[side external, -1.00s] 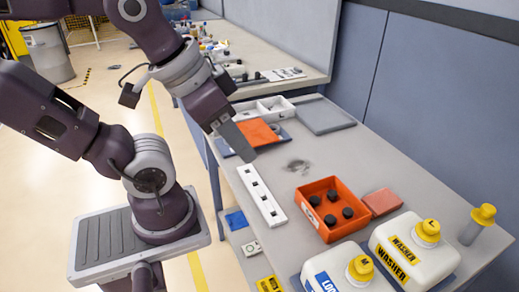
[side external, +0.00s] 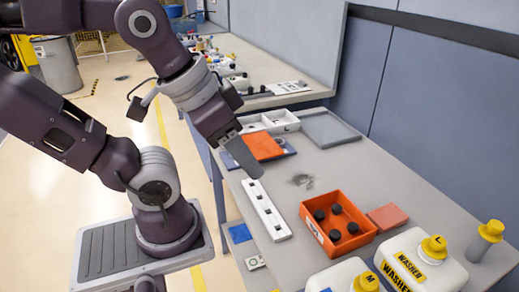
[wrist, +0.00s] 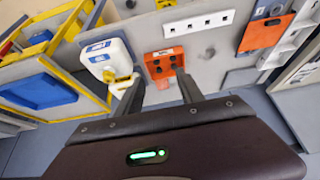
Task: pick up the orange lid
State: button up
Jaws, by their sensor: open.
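A flat orange square plate, which looks like the orange lid (side external: 265,146), lies on a blue mat (side external: 289,150) at the table's near left edge in the side view. It appears to be the orange panel (wrist: 262,36) at the upper right of the wrist view. My gripper (side external: 243,158) hangs in front of the plate's lower left corner in the side view, pointing down. Its height above the table is hard to judge. In the wrist view my gripper (wrist: 158,88) has its two fingers apart with nothing between them. The plate lies to the right of both fingers.
A white slotted strip (side external: 266,210), an orange bin (side external: 312,231) with several black knobs and a flat reddish square (side external: 387,217) lie on the table. White jugs (side external: 415,262) with yellow caps stand at the front. A grey tray (side external: 329,129) and a white divided tray (side external: 280,118) sit behind.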

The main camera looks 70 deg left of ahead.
jog(key=o, duration=0.3)
jog(key=m+g+y, duration=0.7)
jog(key=m+y, duration=0.6)
send_near(258, 144)
jog(key=s, duration=0.3)
jog(key=s+d, duration=0.1)
jog(key=s, duration=0.1)
jog(key=shift+s+d+r, duration=0.1)
jog(key=shift+r, duration=0.2)
jog(key=x, duration=0.7)
jog(key=shift+s+d+f, duration=0.1)
jog(key=shift+d+f, duration=0.05)
jog(key=shift+d, duration=0.1)
grip_shut()
